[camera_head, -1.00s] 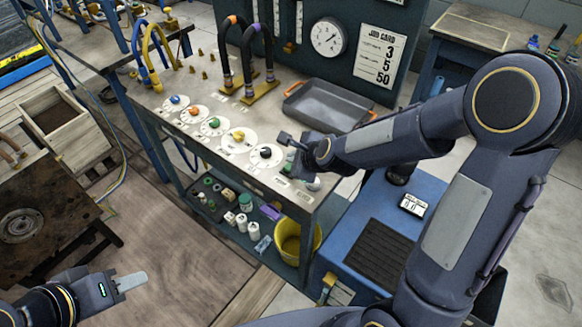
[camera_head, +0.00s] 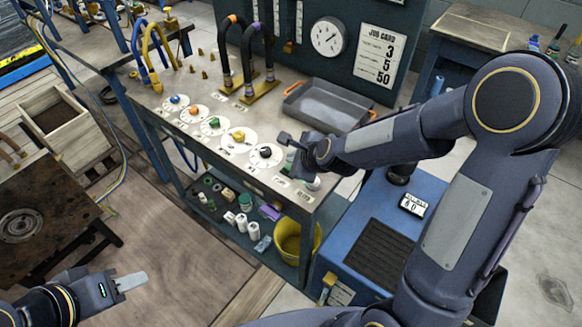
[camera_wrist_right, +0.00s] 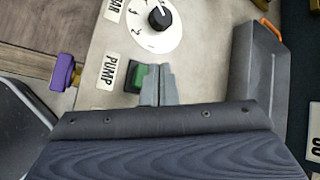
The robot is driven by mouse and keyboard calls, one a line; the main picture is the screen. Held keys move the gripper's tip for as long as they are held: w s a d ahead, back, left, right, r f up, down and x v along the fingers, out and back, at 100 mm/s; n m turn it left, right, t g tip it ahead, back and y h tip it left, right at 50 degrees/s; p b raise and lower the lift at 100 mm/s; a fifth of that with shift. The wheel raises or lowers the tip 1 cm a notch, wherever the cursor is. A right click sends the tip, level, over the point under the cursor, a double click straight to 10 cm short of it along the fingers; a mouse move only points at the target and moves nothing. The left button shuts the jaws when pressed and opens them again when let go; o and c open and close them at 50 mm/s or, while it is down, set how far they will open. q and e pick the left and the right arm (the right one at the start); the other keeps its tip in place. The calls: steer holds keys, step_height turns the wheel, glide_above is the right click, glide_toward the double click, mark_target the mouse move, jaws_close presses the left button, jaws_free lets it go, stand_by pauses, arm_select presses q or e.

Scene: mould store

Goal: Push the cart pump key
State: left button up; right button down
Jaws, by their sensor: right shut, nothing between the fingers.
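The pump key is a green rocker in a dark frame (camera_wrist_right: 139,76), beside a label reading PUMP (camera_wrist_right: 108,71) in the right wrist view. My right gripper (camera_wrist_right: 158,72) is shut and empty, with its fingertips right beside the green key and overlapping its edge in that view. I cannot tell whether they touch it. In the head view my right gripper (camera_head: 287,139) is over the bench's front right corner, and it and the arm hide much of the key area. My left gripper (camera_head: 131,281) is low at the left, away from the bench; its finger gap is unclear.
A dial with a black knob (camera_wrist_right: 159,17) lies close to the key. The bench top (camera_head: 165,95) also carries several coloured knobs, upright hoses (camera_head: 228,60) and a grey tray (camera_head: 325,106). A blue unit with a small display (camera_head: 412,205) stands to the right.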

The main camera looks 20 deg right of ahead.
steer(key=shift+f+b, duration=0.3)
steer(key=shift+f, duration=0.05)
steer(key=shift+f+b, duration=0.5)
stand_by(0.6)
steer(key=shift+r, duration=0.1)
steer(key=shift+r+p, duration=0.85)
step_height(320, 180, up, 6)
steer(key=p, duration=0.5)
stand_by(0.3)
